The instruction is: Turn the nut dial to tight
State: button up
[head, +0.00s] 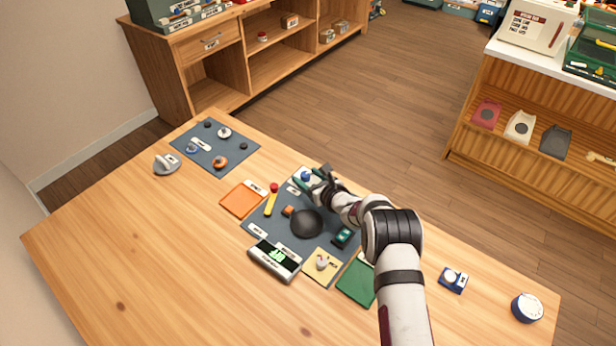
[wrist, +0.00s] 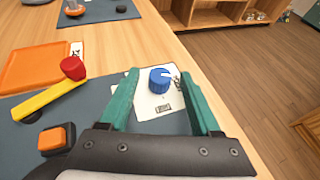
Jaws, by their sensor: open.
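A blue knob (head: 306,176) with a pale pointer mark stands on a white card at the far edge of the grey mat. In the wrist view the blue knob (wrist: 160,82) sits on the white card (wrist: 150,108), whose print is too small to read. I cannot read which dial is the nut dial. My gripper (head: 313,175) is open over this card. In the wrist view its green fingers (wrist: 160,74) lie left and right of the knob, with gaps on both sides and nothing held.
A yellow lever with a red end (wrist: 50,98) and an orange button (wrist: 56,138) are left of my gripper. A black dome (head: 306,223), a display box (head: 275,260) and a white knob on a yellow card (head: 322,262) are nearer. The table's left front is clear.

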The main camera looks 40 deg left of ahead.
grip_shut()
jog(key=shift+s+a+m+t, duration=0.1)
jog(key=shift+a+m+t, duration=0.05)
jog(key=shift+m+t, duration=0.5)
jog(key=shift+m+t+h, duration=0.8)
jog(key=shift+m+t, duration=0.05)
jog(key=shift+t, duration=0.1)
grip_release()
jog(key=v, duration=1.6)
jog(key=shift+r, duration=0.1)
